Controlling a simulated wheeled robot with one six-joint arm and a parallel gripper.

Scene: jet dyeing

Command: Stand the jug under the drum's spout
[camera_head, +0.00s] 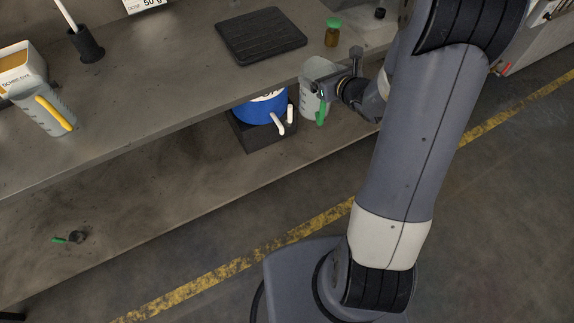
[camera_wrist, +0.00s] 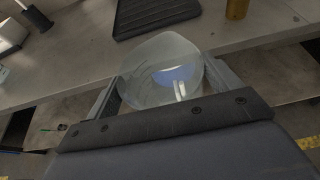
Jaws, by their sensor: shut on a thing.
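A clear jug (camera_head: 313,104) with a green handle (camera_head: 321,113) is in my gripper (camera_head: 338,86), to the right of the drum and apart from its spout in the head view. The gripper's fingers (camera_wrist: 163,88) are closed on both sides of the jug (camera_wrist: 158,52) in the wrist view, with its wide mouth toward the camera. The blue drum (camera_head: 259,110) sits in a black stand (camera_head: 262,137) below the worktop edge. Its white spout (camera_head: 279,125) points down toward the front. Blue and white show through the jug in the wrist view. Whether the jug's base touches anything is unclear.
On the worktop (camera_head: 180,90) are a black ribbed mat (camera_head: 260,35), a brown jar with a green lid (camera_head: 332,35), and a measuring jug with a yellow handle (camera_head: 45,100).

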